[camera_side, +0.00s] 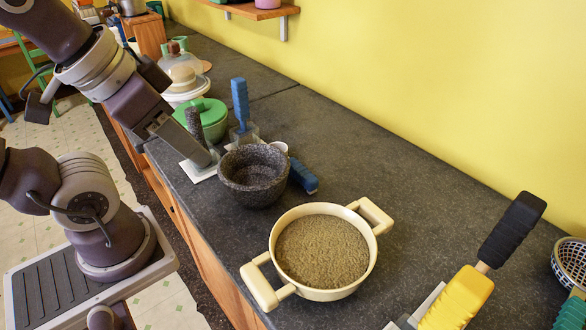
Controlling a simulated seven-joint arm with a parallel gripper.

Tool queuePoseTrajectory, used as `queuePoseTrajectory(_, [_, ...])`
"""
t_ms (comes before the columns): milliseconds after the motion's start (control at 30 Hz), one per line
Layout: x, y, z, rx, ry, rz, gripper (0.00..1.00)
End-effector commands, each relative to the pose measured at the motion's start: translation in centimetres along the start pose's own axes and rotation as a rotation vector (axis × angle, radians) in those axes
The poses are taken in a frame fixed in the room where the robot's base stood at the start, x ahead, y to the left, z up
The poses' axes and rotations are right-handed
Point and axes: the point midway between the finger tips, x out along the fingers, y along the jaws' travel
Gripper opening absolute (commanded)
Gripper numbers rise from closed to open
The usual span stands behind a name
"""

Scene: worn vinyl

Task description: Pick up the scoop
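I cannot pick out the scoop with certainty. Several handled tools stand on the dark counter, and their working ends are unclear or hidden. One has an upright blue handle (241,103) over a clear base, beside the green pot. Another blue handle (304,176) lies behind the stone mortar, its other end hidden. At the lower right are a black handle (512,228) and a yellow handle (459,298). My gripper (196,149) points down and right above the counter's front edge, left of the mortar. Whether its fingers are open or shut is unclear, and no held thing is evident.
A cream two-handled pot (284,292) full of brownish grain stands at the front middle. A stone mortar (255,196) stands behind it. A dark textured handle (194,121) and white slab (199,172) are close to my gripper.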

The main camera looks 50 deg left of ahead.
Motion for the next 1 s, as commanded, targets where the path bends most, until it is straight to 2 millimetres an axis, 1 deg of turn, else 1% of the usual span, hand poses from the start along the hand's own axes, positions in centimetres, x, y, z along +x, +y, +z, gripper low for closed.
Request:
queuePoseTrajectory(467, [-0.1,0.0,0.0,0.0,0.0,0.0,0.36])
queuePoseTrajectory(567, [-1.4,0.0,-0.9,0.0,0.006,0.0,0.36])
queuePoseTrajectory(667, [-4.5,0.0,-2.6,0.0,0.009,0.0,0.36])
queuePoseTrajectory(700, [-4.8,-0.1,-3.8,0.068,-0.022,-0.005,0.36])
queuePoseTrajectory(867, [-4.4,-0.3,-9.2,0.424,-0.137,0.004,0.36])
queuePoseTrajectory(900, [-4.1,-0.4,-10.6,0.511,-0.163,0.014,0.36])
queuePoseTrajectory(1000, [-3.0,-0.6,-13.7,0.719,-0.224,0.05,0.36])
